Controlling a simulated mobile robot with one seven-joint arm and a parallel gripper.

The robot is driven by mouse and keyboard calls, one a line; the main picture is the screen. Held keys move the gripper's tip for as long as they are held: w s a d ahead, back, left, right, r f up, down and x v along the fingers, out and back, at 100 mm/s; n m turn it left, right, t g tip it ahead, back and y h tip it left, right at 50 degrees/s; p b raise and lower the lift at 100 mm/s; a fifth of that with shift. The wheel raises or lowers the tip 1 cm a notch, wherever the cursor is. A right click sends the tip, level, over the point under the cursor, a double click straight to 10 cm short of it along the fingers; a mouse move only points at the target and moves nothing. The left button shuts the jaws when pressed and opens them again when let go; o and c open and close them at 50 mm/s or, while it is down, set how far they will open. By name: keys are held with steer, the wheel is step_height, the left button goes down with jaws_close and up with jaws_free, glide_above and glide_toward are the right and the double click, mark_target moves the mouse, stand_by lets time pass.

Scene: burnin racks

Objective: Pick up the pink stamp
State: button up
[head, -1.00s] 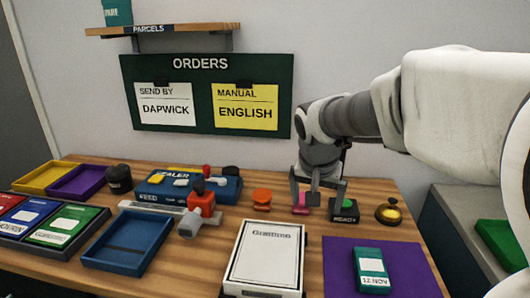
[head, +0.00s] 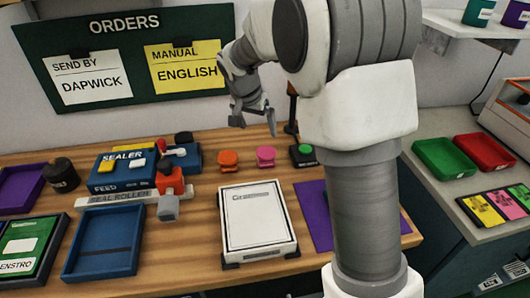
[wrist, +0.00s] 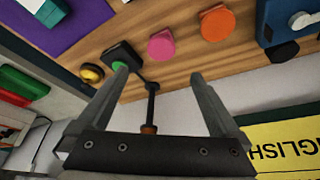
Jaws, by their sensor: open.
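The pink stamp (head: 265,157) stands on the wooden table between the orange stamp (head: 229,159) and the black box with a green button (head: 303,154). My gripper (head: 256,125) is open and empty. It is above the table, behind and higher than the pink stamp, apart from it. In the wrist view the pink stamp (wrist: 161,46) lies ahead of the gap between my open fingers (wrist: 158,78), with the orange stamp (wrist: 217,23) to its right.
A white-framed document (head: 256,223) lies in front of the stamps, beside a purple mat (head: 313,207). The blue sealer (head: 122,172) and blue tray (head: 104,244) are left. A side counter holds green (head: 444,158) and red (head: 486,153) trays.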

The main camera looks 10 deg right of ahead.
steer(key=b, duration=0.1)
glide_toward(266, 153)
steer(key=x, duration=0.4)
steer(key=shift+f, duration=0.45)
steer(key=shift+b+x, duration=0.35)
steer(key=shift+x, duration=2.65)
steer(key=shift+w, duration=0.2)
steer(key=shift+r, duration=0.1)
steer(key=c, duration=1.2)
steer(key=shift+c, duration=0.2)
steer(key=shift+r, duration=0.15)
step_height(266, 153, up, 4)
steer(key=shift+r+p, duration=0.1)
steer(key=shift+p, duration=0.25)
steer(key=s+d+r+p, duration=0.1)
steer(key=d+r, duration=0.5)
steer(key=d, duration=0.5)
steer(key=shift+d+r, duration=0.25)
steer(key=shift+d, duration=0.05)
